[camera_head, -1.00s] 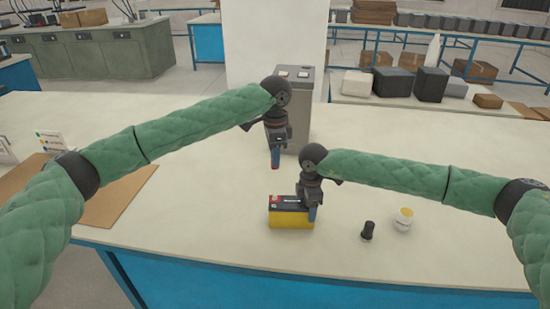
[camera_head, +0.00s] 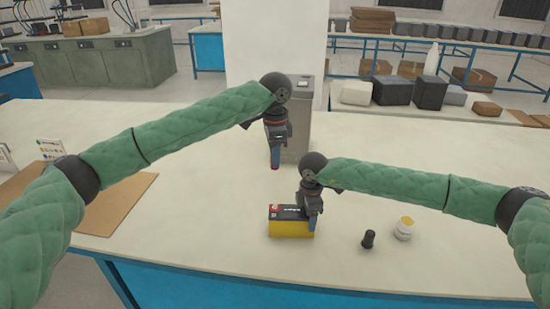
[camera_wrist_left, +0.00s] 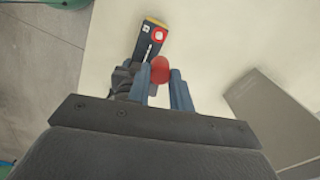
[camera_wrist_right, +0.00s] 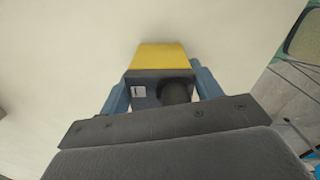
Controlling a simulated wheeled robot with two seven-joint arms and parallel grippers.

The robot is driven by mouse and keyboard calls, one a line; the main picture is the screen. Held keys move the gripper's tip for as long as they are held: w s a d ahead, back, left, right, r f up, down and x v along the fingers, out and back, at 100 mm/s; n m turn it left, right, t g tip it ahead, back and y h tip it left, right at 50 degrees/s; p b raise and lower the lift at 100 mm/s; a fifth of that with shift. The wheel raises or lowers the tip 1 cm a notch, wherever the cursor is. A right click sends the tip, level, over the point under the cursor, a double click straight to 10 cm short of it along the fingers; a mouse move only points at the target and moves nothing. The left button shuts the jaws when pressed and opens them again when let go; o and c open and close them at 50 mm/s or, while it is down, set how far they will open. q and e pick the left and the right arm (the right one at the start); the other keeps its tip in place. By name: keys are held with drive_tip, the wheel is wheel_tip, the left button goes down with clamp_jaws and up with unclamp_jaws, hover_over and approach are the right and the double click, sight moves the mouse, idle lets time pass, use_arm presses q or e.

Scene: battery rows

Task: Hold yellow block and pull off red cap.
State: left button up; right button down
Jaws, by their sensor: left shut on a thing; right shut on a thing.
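The yellow block (camera_head: 291,229), a battery with a black top, stands on the white table. My right gripper (camera_head: 313,222) is shut on its right end. In the right wrist view the block (camera_wrist_right: 160,57) sits between the blue fingers (camera_wrist_right: 160,97), with a black round terminal (camera_wrist_right: 175,90) on its dark top. My left gripper (camera_head: 275,160) is shut on the red cap (camera_head: 274,168), behind and above the block, apart from it. In the left wrist view the red cap (camera_wrist_left: 160,68) is between the blue fingers, and the block's top (camera_wrist_left: 153,42) with a red round mark shows beyond.
A small black object (camera_head: 368,239) and a white and yellow roll (camera_head: 404,229) stand right of the block. A grey bin (camera_head: 300,125) stands behind my left gripper. A brown board (camera_head: 120,200) lies at left. The table's front edge is close; free table lies left of the block.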

idle(0.3)
drive_tip(key=shift+c, duration=1.2)
unclamp_jaws()
wheel_tip(320, 180, up, 12)
